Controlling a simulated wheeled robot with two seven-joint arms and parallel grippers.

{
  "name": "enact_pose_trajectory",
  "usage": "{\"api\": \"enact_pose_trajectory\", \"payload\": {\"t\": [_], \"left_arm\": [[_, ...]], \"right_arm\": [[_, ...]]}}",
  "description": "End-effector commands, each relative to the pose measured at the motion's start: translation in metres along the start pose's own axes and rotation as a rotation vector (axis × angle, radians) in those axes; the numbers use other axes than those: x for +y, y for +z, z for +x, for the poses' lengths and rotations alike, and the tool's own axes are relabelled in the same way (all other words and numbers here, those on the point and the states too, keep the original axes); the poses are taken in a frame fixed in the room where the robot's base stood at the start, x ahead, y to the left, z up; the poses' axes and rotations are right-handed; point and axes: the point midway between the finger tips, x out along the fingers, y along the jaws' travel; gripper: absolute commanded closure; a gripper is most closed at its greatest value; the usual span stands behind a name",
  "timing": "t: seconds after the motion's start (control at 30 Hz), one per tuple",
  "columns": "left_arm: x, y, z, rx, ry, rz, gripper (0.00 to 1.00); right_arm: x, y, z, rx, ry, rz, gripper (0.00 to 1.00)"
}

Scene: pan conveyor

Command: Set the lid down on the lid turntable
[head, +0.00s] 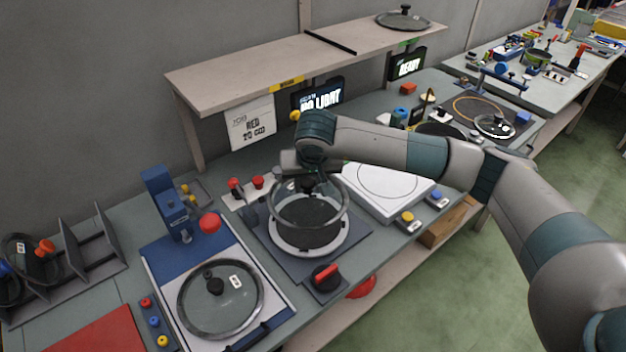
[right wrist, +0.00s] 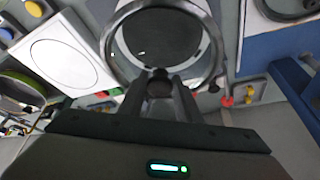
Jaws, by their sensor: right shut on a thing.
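My right gripper (head: 307,178) is shut on the dark knob of a glass lid (head: 338,212). In the right wrist view the gripper (right wrist: 159,92) has a finger on each side of the knob, and the lid (right wrist: 213,48) spreads out beyond it. The lid overlaps a dark pot (head: 308,237) in the head view; I cannot tell the gap between them. A white square plate with a thin circle (head: 385,178), perhaps the lid turntable, is bare just right of the pot. It also shows in the right wrist view (right wrist: 62,58). My left gripper is not in view.
Another glass lid (head: 218,300) lies on a blue-and-white station (head: 160,270) at front left. A red-handled knob (head: 325,277) stands before the pot. A wooden shelf (head: 240,75) with a lid (head: 403,19) runs behind. Blue and yellow buttons (head: 407,216) edge the white plate.

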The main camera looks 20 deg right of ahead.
Motion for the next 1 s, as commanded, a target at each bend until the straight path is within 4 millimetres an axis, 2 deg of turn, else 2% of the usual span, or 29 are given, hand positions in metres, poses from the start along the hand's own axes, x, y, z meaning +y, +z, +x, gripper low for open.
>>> {"api": "enact_pose_trajectory", "payload": {"t": [0.53, 1.0], "left_arm": [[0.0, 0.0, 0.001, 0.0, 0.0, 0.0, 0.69], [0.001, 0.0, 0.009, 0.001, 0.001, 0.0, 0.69]], "right_arm": [[0.0, 0.001, 0.003, 0.0, -0.001, 0.0, 1.0], [0.0, 0.015, 0.032, -0.001, -0.001, 0.0, 1.0]]}}
